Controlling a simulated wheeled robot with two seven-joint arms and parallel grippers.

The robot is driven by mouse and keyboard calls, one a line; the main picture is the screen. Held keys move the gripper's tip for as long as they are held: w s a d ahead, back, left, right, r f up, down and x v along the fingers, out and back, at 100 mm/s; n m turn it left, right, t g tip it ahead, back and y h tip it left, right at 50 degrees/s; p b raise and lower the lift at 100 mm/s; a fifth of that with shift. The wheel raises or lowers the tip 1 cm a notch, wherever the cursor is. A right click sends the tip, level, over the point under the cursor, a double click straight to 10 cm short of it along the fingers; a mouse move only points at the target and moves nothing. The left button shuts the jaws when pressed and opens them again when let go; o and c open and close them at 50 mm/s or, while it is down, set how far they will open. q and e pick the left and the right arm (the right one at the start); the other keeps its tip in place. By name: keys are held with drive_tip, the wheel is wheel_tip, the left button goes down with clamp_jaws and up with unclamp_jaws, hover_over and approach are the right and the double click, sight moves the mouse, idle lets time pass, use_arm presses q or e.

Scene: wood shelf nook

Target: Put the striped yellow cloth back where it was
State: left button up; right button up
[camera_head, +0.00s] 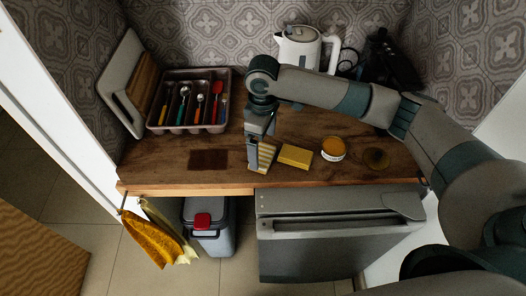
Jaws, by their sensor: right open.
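A small yellow-and-white striped cloth (266,156) is near the front of the wooden counter, left of a plain yellow block like a sponge (295,156). My right gripper (257,154) reaches down from above at the striped cloth, with its jaws open. One finger shows along the cloth's left side. I cannot tell whether the cloth is between the fingers or only beside them. A dark brown rectangular patch (208,159) marks the counter to the left. My left gripper is out of view.
A cutlery tray (188,128), cutting boards (127,83) and a white kettle (306,48) stand behind. A jar with a yellow top (333,149) is to the right. Orange-yellow cloth (151,236) hangs at the counter's front-left edge. The counter around the dark patch is clear.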

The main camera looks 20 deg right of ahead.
sight(263, 155)
wheel_tip(263, 155, up, 8)
drive_tip(key=b, duration=0.2)
idle(0.8)
